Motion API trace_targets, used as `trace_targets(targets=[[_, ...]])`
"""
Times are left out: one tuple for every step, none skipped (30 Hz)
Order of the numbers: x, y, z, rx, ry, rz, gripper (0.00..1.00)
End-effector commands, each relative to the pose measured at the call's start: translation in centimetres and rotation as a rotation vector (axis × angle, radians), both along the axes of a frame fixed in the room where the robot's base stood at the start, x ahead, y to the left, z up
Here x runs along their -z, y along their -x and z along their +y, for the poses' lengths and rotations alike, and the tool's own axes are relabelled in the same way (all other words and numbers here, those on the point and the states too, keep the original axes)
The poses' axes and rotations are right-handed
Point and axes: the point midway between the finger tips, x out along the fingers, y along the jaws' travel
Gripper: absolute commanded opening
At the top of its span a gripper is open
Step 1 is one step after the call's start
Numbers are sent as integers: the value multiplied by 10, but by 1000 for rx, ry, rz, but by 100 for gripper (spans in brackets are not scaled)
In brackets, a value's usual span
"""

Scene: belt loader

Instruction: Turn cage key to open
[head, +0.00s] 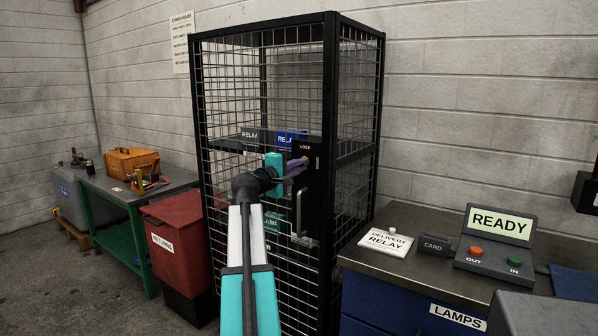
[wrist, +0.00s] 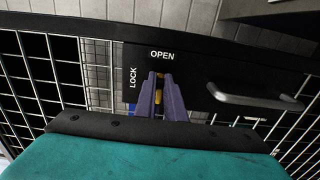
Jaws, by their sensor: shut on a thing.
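The black mesh cage (head: 262,27) stands against the wall in the head view. Its dark lock plate (head: 309,190) carries the words LOCK and OPEN and also shows in the wrist view (wrist: 195,70). My gripper (head: 298,166) reaches the plate, and its purple fingers also show in the wrist view (wrist: 162,80). They are shut on the small brass cage key (wrist: 159,84), which is mostly hidden between them. In the wrist view OPEN is above the fingertips and LOCK to their left. I cannot tell which word the key points to. The cage door appears closed.
A metal door handle (wrist: 250,95) is right of the fingers in the wrist view. A red RETURNS bin (head: 178,245) stands left of the cage. A bench (head: 420,262) with a READY panel (head: 497,240) and delivery sign (head: 387,240) stands to the right.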

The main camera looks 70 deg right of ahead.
Motion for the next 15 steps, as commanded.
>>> trace_targets(targets=[[1, -1, 0, -1, 2, -8, 0], [0, -1, 0, -1, 2, -11, 0], [0, -1, 0, -1, 3, -14, 0], [0, -1, 0, -1, 3, -15, 0], [0, -1, 0, -1, 3, -15, 0], [0, -1, 0, -1, 3, -16, 0], [0, -1, 0, -1, 3, -16, 0], [0, -1, 0, -1, 3, -16, 0], [0, -1, 0, -1, 3, -16, 0], [0, -1, 0, -1, 3, -15, 0], [0, -1, 0, -1, 3, -15, 0], [0, -1, 0, -1, 3, -15, 0], [0, 0, 0, -1, 3, -15, 0], [0, 0, 0, -1, 3, -15, 13], [0, 0, 0, -1, 3, -15, 20]])
